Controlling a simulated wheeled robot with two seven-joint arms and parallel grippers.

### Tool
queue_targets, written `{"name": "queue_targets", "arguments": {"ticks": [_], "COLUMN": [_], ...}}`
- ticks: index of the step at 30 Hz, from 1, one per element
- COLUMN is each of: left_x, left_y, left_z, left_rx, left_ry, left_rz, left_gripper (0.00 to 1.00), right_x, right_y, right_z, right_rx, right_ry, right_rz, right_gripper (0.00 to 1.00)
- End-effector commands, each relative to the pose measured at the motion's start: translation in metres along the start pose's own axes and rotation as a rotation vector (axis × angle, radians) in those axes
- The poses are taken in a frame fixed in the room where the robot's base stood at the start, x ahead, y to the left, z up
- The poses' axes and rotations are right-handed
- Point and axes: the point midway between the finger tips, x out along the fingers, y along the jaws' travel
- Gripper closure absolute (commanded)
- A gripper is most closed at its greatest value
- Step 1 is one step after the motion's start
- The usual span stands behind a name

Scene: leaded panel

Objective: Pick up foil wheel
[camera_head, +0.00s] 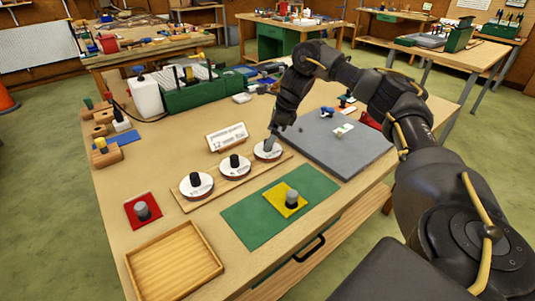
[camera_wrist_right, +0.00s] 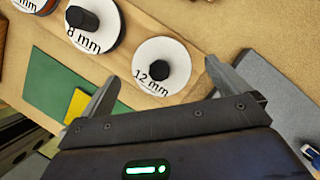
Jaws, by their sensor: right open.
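Three white-faced foil wheels with dark knobs stand in a row on a wooden board (camera_head: 183,205): a near one (camera_head: 196,191), a middle one (camera_head: 234,170) and a far one (camera_head: 268,154). In the right wrist view the far wheel reads "12 mm" (camera_wrist_right: 148,84) and the one beside it "8 mm" (camera_wrist_right: 85,42). A small sign (camera_head: 226,138) behind them reads 12 mm foil. My right gripper (camera_head: 275,130) is open just above the 12 mm wheel. Its fingers (camera_wrist_right: 162,77) lie either side of that wheel, apparently not touching. My left gripper is out of view.
A grey board (camera_head: 335,150) lies right of the wheels. A green mat (camera_head: 250,222) with a yellow square (camera_head: 280,206), a red square (camera_head: 134,218) and a wooden tray (camera_head: 170,255) lie nearer.

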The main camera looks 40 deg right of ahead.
Motion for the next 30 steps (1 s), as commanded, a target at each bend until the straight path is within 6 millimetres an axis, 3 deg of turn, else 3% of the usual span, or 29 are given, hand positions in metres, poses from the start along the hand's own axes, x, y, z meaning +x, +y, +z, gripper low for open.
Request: {"name": "queue_targets", "arguments": {"ticks": [5,16,24,30], "left_x": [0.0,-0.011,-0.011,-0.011], "left_y": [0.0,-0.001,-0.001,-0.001], "left_z": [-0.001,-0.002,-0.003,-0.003], "left_rx": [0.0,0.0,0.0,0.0], "left_ry": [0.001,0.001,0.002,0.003], "left_rz": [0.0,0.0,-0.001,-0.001], "left_gripper": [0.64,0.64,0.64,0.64], "right_x": [0.003,0.049,0.054,0.053], "right_y": [0.0,0.001,0.001,0.001], "right_z": [0.001,-0.003,-0.003,-0.003], "right_rx": [-0.001,-0.001,-0.001,-0.001], "right_ry": [0.0,0.0,0.0,-0.001], "right_rz": [0.001,0.001,0.0,0.0], "right_gripper": [0.0,0.0,0.0,0.24]}}
